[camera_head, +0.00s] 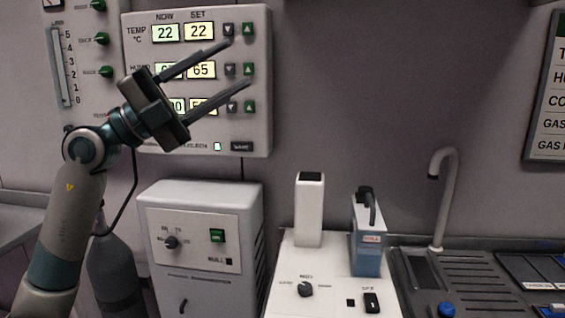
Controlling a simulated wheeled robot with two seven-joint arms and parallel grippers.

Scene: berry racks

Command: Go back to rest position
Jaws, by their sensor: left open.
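My left gripper (228,66) is raised at the upper left, in front of a wall control panel (258,135). Its two long dark fingers are spread apart and point up and to the right, with nothing between them. The fingers and the palm hide parts of the panel's middle and lower rows. The panel's top row shows 22 under NOW and 22 under SET, with small arrow buttons at its right. I cannot tell whether the fingers touch the panel. My right gripper does not show.
A grey box with a knob and green switch (205,205) stands below the panel. To its right are a white device (310,210), a blue and white unit (367,245), and a sink area with a curved tap (447,195). A dark bottle (117,270) stands beside my left arm.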

